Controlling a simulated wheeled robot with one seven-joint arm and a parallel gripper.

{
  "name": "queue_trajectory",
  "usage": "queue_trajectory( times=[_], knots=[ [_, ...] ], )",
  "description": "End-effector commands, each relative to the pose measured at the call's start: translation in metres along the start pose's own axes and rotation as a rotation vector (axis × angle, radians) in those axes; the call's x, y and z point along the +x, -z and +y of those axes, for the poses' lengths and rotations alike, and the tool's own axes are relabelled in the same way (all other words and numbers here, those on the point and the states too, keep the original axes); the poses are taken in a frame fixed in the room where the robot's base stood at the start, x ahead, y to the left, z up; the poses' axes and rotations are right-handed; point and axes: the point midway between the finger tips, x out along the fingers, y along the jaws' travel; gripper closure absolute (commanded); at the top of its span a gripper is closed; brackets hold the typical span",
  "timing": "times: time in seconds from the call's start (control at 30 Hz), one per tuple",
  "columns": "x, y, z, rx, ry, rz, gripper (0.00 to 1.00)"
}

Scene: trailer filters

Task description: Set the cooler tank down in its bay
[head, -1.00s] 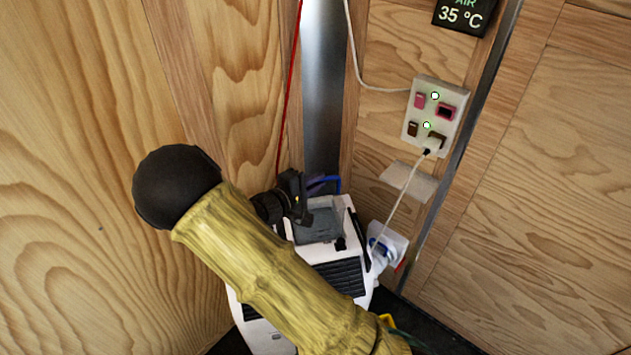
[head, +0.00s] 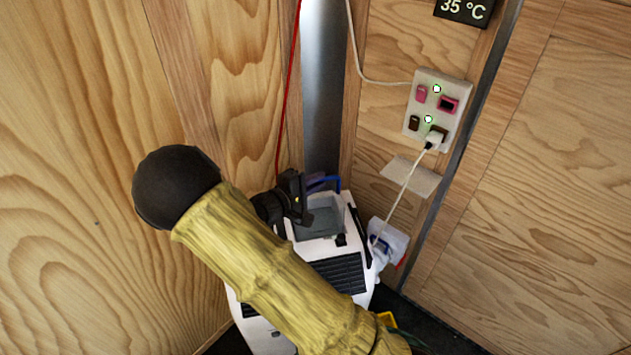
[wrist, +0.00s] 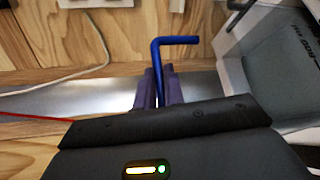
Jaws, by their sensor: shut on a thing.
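The white cooler (head: 330,250) stands in the corner, partly hidden behind my arm. A grey, box-shaped part (head: 318,220) shows in its top; I cannot tell whether this is the tank or the open bay. My gripper (head: 310,186) is at the back left of that part. In the wrist view my gripper (wrist: 158,88) is shut on a blue bent handle (wrist: 172,41), which also shows in the head view (head: 334,181). The handle appears to be the tank's.
A socket panel (head: 436,108) with a plugged-in white cable is on the wall to the right. A white and blue object (head: 386,243) is beside the cooler. A red cord (head: 290,90) hangs near the metal corner post (head: 322,90). Wooden walls close in on both sides.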

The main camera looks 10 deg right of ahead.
Motion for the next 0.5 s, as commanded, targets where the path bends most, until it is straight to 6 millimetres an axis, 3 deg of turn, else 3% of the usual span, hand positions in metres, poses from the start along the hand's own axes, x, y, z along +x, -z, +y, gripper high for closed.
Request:
queue_trajectory(
  times=[0.5],
  knots=[
    [0.0022,0.0029,-0.0105,0.000,-0.001,0.000,1.00]
  ],
)
